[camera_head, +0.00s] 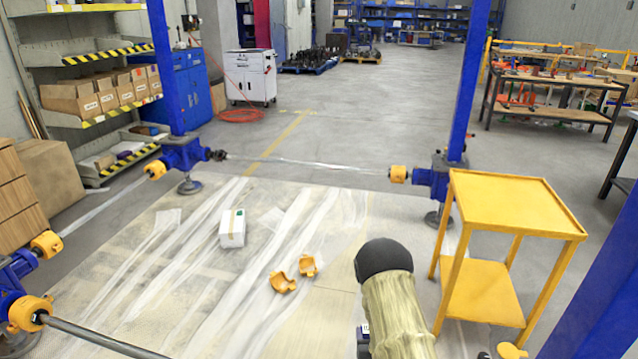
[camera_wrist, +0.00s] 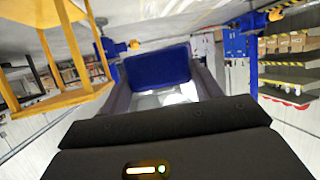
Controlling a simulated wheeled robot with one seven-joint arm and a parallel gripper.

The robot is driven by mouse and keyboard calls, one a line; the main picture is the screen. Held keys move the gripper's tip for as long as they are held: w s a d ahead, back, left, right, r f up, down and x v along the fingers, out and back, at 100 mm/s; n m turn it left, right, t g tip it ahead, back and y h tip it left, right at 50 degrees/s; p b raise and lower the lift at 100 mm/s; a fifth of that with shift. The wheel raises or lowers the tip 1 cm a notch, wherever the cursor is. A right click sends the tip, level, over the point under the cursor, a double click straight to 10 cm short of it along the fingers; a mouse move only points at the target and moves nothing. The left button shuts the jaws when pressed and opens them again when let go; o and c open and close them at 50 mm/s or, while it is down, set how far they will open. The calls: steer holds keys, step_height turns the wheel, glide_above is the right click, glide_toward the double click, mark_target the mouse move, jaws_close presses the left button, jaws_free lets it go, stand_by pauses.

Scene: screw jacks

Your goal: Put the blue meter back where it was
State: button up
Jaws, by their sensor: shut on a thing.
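In the wrist view, a blue boxy thing (camera_wrist: 158,66), which looks like the blue meter, sits between the two dark fingers of my gripper (camera_wrist: 163,80). My gripper is shut on it. Only one blue side of the meter shows, so its display cannot be seen. In the head view neither the meter nor my fingers can be made out; my pale-sleeved arm with its black rounded joint fills the bottom right of centre. The place where the meter was before is not marked in these frames.
A yellow two-shelf cart (camera_head: 513,203) stands right of my arm, its top bare; it also shows in the wrist view (camera_wrist: 62,100). A white box (camera_head: 232,230) and two orange shells (camera_head: 285,282) lie on the plastic-covered floor. Blue screw jacks (camera_head: 184,153) with posts stand around.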

step_height(320, 180, up, 24)
steer(key=s+p, duration=0.2)
steer(key=p, duration=1.9)
steer(key=shift+s+r, duration=0.25)
steer(key=shift+s, duration=0.15)
steer(key=s+f, duration=0.4)
steer(key=f, duration=0.1)
steer(key=shift+s+f, duration=0.2)
steer(key=shift+f, duration=0.1)
steer(key=f, duration=0.2)
steer(key=s+f, duration=0.1)
steer(key=f, duration=0.2)
steer(key=shift+s+f, duration=0.3)
steer(key=shift+f, duration=0.05)
